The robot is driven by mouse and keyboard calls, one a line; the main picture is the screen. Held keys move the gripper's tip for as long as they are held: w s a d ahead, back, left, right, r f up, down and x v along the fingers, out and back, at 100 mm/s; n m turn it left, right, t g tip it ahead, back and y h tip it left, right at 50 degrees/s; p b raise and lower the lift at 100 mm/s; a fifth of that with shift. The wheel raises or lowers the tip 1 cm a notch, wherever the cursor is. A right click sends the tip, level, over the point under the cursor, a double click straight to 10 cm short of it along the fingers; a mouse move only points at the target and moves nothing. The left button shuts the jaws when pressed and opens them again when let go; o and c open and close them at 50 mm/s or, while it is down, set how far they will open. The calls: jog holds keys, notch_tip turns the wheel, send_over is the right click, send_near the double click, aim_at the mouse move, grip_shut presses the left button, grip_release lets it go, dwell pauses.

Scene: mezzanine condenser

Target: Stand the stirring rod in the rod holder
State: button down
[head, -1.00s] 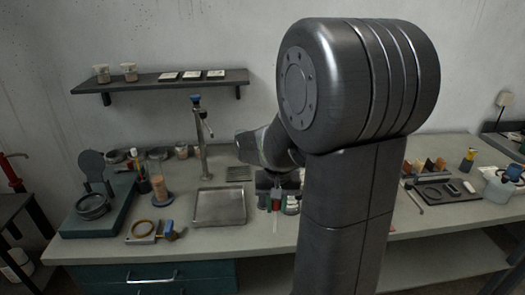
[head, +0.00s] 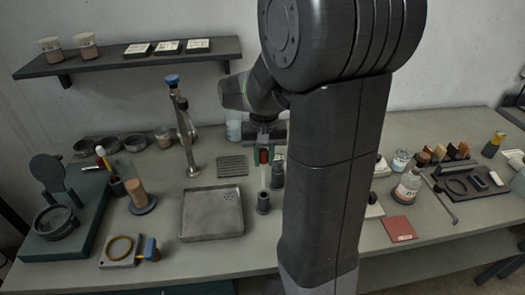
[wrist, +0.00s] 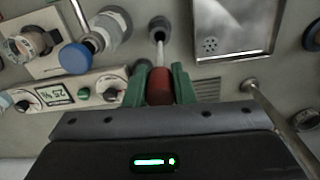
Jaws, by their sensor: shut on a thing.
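The stirring rod has a red handle (head: 264,156) and a thin pale shaft (head: 263,178), and it points down, roughly upright. My gripper (head: 264,153) has green fingers and is shut on the red handle, which also shows in the wrist view (wrist: 159,86). The rod holder (head: 263,204) is a small dark cylinder on the bench, directly below the rod. In the wrist view the shaft's far end meets the mouth of the holder (wrist: 159,24). I cannot tell how far inside it is.
A metal tray (head: 212,213) with drain holes lies just left of the holder, with a ribbed grey mat (head: 231,166) behind it. A tall metal tap (head: 187,140) stands behind the tray. A balance with a display (wrist: 60,95) is close to my gripper. A red square pad (head: 399,229) lies right.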

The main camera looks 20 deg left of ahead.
aim_at(264, 180)
jog(key=shift+s+d+f+b, duration=0.1)
jog(key=shift+s+f+b, duration=0.05)
jog(key=shift+f+b, duration=3.15)
jog(key=shift+f, duration=1.15)
jog(key=c, duration=1.1)
grip_release()
jog(key=shift+c, duration=0.2)
notch_tip(264, 180, up, 14)
jog(key=shift+f, duration=0.1)
